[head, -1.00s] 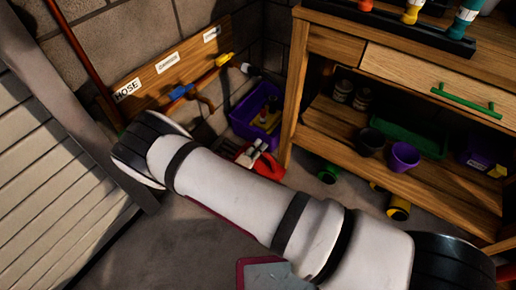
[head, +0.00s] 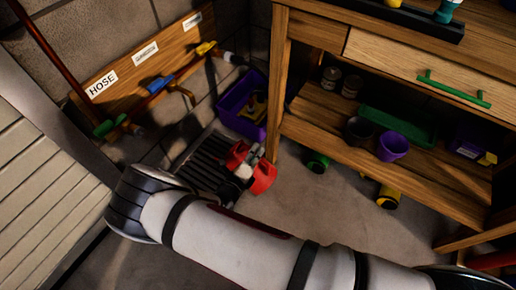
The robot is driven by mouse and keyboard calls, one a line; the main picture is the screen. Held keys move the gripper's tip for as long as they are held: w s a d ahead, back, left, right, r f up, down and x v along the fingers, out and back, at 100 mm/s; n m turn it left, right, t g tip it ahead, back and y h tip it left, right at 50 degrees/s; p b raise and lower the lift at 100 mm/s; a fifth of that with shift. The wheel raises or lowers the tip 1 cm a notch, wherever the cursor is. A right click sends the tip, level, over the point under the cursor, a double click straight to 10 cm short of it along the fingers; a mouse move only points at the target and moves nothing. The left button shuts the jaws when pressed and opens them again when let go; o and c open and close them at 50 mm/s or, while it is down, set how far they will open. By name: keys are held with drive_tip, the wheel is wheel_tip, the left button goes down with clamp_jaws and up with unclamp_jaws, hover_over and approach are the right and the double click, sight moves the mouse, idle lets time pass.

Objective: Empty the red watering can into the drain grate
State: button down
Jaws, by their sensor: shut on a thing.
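The red watering can (head: 264,180) is on the floor side of the workbench, at the middle of the head view, close to the bench's left leg. My gripper (head: 250,160) is shut on it, with grey fingers at the can's upper part; the exact grip is small and partly hidden. The dark slatted drain grate (head: 204,163) lies in the floor by the wall, just left of the can. The can appears beside or partly over the grate's right edge; its height and tilt are hard to tell. No water is visible.
A purple bin (head: 236,108) stands behind the can by the wall. The wooden workbench (head: 283,75) bounds the right. A green item (head: 317,163) and a yellow item (head: 388,198) lie under it. A hose board (head: 130,68) is on the wall. Slatted panel (head: 40,200) at left.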

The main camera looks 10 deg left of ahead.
drive_tip(key=s+d+f+m, duration=0.1)
drive_tip(key=d+m, duration=0.1)
drive_tip(key=s+d+f+m+p, duration=0.1)
drive_tip(key=d+f, duration=0.1)
drive_tip(key=d, duration=0.1)
drive_tip(key=s+d+f+m+t+y+p, duration=0.1)
drive_tip(key=d+m, duration=0.1)
drive_tip(key=d, duration=0.1)
drive_tip(key=shift+d+f+m, duration=0.1)
drive_tip(key=shift+f+m, duration=0.2)
drive_tip(key=shift+s+d+f+m+t+b, duration=0.1)
drive_tip(key=shift+f+m+t+b, duration=0.15)
drive_tip(key=shift+f+m+b, duration=0.8)
drive_tip(key=shift+d+f+m+t+b, duration=0.1)
drive_tip(key=shift+f+m+t+b, duration=0.15)
drive_tip(key=shift+f+m+b, duration=0.75)
drive_tip(key=shift+f+m+p, duration=0.35)
drive_tip(key=shift+p, duration=0.05)
